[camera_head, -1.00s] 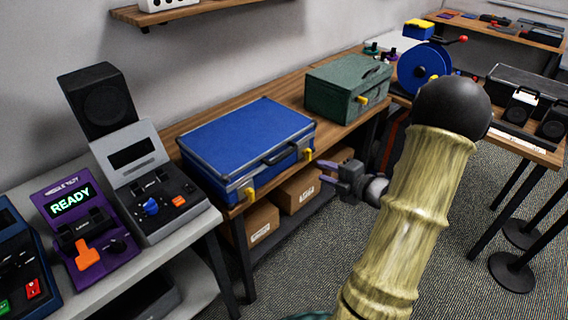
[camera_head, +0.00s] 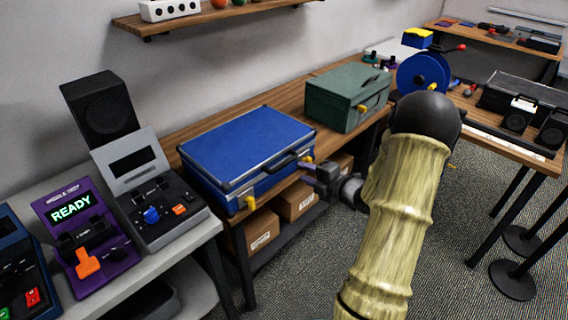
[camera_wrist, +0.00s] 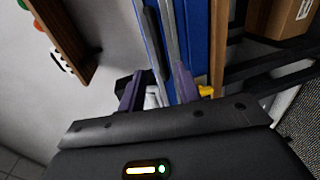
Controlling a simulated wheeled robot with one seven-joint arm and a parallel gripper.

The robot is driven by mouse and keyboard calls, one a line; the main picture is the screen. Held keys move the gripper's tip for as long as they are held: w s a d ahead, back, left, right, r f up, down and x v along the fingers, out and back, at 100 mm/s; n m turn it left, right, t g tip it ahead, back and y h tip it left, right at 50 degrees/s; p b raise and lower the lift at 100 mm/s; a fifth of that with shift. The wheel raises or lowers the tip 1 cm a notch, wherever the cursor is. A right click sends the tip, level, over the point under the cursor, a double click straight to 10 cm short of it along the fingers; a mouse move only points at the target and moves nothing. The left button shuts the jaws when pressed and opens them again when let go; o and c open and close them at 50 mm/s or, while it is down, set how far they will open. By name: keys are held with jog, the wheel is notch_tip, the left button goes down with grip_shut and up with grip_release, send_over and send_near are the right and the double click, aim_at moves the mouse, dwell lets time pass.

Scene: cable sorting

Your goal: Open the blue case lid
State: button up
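The blue case (camera_head: 250,145) lies shut on the wooden workbench, with a metal-edged lid, a dark front handle (camera_head: 283,161) and yellow latches at its front corners, left (camera_head: 250,202) and right (camera_head: 308,160). My gripper (camera_head: 312,172) is just in front of the right latch, small and partly blurred into the dark arm parts. In the wrist view, my gripper (camera_wrist: 158,82) has its two purple fingers apart. The blue case (camera_wrist: 195,35) and a yellow latch (camera_wrist: 206,91) show beside the right finger. I cannot tell whether the fingers touch the case.
A green case (camera_head: 347,97) stands to the right on the bench. A grey console (camera_head: 155,195) and a purple device reading READY (camera_head: 80,235) are at left. Cardboard boxes (camera_head: 296,199) sit on the shelf below. A wall shelf (camera_head: 200,17) hangs above.

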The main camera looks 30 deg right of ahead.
aim_at(284, 162)
jog(key=p+x, duration=0.1)
jog(key=x, duration=0.8)
jog(key=shift+w, duration=0.3)
grip_shut()
